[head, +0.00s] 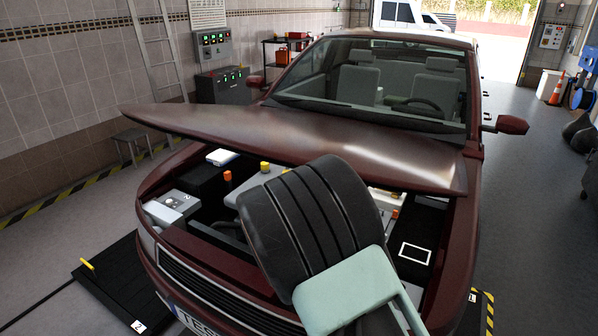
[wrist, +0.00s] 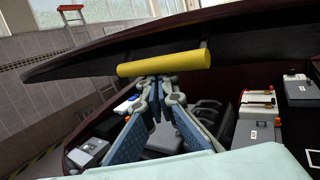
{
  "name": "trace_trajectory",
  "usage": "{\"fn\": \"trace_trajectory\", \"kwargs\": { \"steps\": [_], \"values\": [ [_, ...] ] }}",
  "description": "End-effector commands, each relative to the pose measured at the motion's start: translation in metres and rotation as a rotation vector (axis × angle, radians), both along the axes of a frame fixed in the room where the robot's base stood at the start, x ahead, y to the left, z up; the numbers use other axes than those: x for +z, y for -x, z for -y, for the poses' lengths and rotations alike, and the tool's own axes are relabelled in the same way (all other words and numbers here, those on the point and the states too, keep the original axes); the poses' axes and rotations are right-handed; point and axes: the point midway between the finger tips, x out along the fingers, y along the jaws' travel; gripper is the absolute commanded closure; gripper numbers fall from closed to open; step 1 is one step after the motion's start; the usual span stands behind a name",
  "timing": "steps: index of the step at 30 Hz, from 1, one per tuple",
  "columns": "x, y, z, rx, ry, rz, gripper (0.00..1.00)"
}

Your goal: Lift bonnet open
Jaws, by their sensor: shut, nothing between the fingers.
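The dark red bonnet (head: 300,133) is raised part way and tilted, with the engine bay open below its front edge. In the wrist view the bonnet's dark underside (wrist: 90,63) spans the top. A yellow bar (wrist: 165,62) lies along the bonnet's edge there. My gripper (wrist: 161,82) is shut and empty, with its fingertips just below the yellow bar; whether they touch it I cannot tell. In the head view my own arm hides the gripper and the front middle of the bay.
The engine bay holds a grey box (head: 172,206), orange and yellow caps (head: 265,167) and a black box (head: 415,240). A stool (head: 135,145) and ladder (head: 158,45) stand at the left wall. The floor right of the car is clear nearby.

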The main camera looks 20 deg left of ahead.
Motion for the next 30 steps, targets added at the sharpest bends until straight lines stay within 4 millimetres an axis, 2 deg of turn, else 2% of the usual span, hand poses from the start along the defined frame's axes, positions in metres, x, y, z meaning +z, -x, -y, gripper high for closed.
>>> {"fn": "trace_trajectory", "kwargs": {
  "steps": [1,30],
  "values": [
    [0.01,-0.002,0.001,-0.002,-0.005,0.005,1.0],
    [0.083,-0.024,0.003,-0.003,-0.006,0.006,1.0]
  ]
}}
